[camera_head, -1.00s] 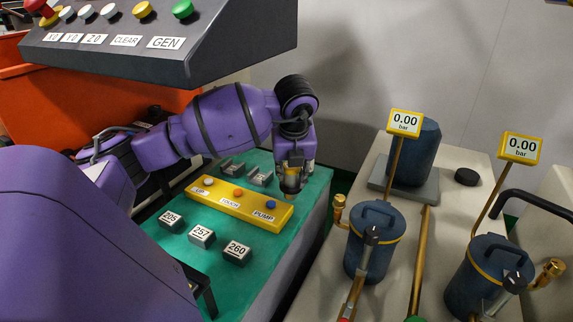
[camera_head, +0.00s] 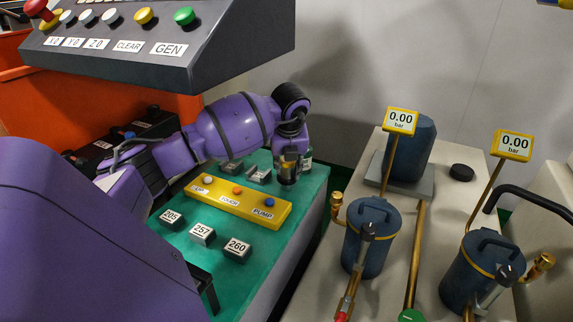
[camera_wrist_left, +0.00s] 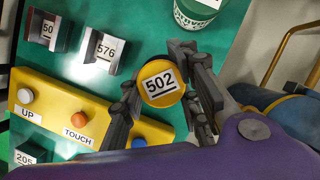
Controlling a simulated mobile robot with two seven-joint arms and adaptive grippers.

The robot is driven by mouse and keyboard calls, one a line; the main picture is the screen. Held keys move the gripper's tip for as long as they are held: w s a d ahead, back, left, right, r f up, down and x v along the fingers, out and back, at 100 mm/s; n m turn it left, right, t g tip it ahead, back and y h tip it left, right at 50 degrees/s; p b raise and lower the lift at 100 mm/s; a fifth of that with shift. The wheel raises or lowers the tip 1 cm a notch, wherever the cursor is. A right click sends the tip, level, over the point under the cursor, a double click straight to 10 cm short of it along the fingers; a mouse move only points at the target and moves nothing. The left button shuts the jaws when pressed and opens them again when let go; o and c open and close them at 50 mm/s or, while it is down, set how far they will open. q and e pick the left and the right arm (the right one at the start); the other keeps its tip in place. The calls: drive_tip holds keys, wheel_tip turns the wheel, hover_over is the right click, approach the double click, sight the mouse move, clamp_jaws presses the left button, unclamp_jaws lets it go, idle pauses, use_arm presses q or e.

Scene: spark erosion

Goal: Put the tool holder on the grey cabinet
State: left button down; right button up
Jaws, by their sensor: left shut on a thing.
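My left gripper (camera_head: 288,172) is shut on a round piece (camera_wrist_left: 160,82) with a yellow top labelled 502, which appears to be the tool holder. In the wrist view the fingers sit on both sides of it. A bit of its gold colour shows in the head view (camera_head: 290,157). The gripper is over the far right part of a green-topped cabinet (camera_head: 193,254) with a grey side, behind the yellow button box (camera_head: 235,203). I cannot tell its height above the top. My right gripper is not in view.
Small blocks labelled 205 (camera_head: 171,218), 257 (camera_head: 202,234) and 260 (camera_head: 237,249) stand in front of the button box. A green-and-white container (camera_wrist_left: 197,14) is behind the gripper. A pale cabinet (camera_head: 408,232) with blue filters and pipes stands right. A control panel (camera_head: 190,62) overhangs.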

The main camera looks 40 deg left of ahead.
sight(288, 182)
use_arm(q)
drive_tip(key=shift+f, duration=0.1)
drive_tip(key=c, duration=1.7)
unclamp_jaws()
drive_tip(key=shift+f, duration=0.1)
drive_tip(key=o, duration=0.4)
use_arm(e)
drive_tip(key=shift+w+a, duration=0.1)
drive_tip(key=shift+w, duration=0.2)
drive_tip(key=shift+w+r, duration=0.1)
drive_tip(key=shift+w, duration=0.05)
use_arm(q)
drive_tip(key=shift+r, duration=0.35)
drive_tip(key=v, duration=0.7)
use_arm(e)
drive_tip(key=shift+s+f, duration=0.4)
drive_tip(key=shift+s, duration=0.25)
use_arm(q)
drive_tip(key=shift+r, duration=0.1)
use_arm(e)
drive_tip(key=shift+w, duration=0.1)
